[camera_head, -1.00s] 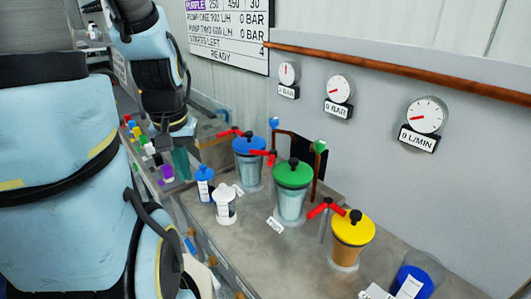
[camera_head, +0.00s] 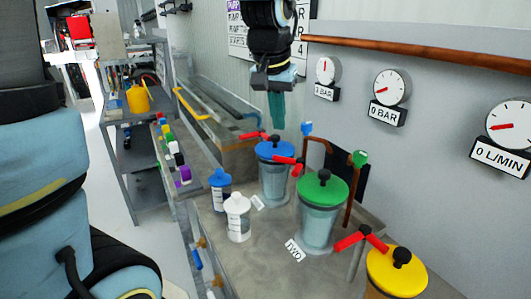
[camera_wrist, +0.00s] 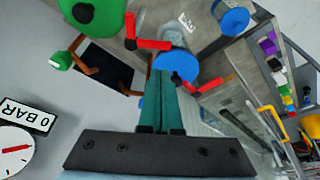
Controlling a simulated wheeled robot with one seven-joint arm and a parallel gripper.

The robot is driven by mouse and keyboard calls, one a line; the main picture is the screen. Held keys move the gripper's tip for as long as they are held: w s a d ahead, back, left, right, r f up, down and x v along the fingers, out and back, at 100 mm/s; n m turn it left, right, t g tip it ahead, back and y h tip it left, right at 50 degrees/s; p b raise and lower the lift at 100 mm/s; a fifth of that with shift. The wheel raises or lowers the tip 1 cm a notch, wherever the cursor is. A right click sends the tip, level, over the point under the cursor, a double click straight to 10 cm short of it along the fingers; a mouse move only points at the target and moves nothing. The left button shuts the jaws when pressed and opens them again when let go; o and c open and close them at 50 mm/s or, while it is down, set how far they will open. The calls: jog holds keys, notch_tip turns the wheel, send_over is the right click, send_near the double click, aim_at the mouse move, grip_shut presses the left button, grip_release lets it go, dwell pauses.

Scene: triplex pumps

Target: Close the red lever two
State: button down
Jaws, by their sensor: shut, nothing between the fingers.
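Three red levers show in the head view: one left of the blue-lidded pot (camera_head: 274,172), one (camera_head: 287,161) between the blue- and green-lidded pots, and one (camera_head: 360,238) between the green- and yellow-lidded pots. A "TWO" label (camera_head: 294,250) lies in front of the green-lidded pot (camera_head: 321,210). I cannot tell for sure which lever is lever two. My gripper (camera_head: 277,117) is shut and empty, pointing down above and behind the blue lid. In the wrist view its teal fingers (camera_wrist: 160,80) reach toward the blue lid (camera_wrist: 177,66), with red levers (camera_wrist: 150,45) and (camera_wrist: 203,86) either side.
Copper pipes with a blue and a green valve handle (camera_head: 359,158) rise behind the pots. Blue- and white-capped bottles (camera_head: 237,217) stand in front. Wall gauges (camera_head: 390,88) and a copper rail (camera_head: 420,54) are at right. A yellow-lidded pot (camera_head: 396,272) stands nearest right.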

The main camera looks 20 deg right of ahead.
jog(key=p+x, duration=0.2)
jog(key=x, duration=0.8)
jog(key=shift+d+r, duration=0.1)
dwell(0.3)
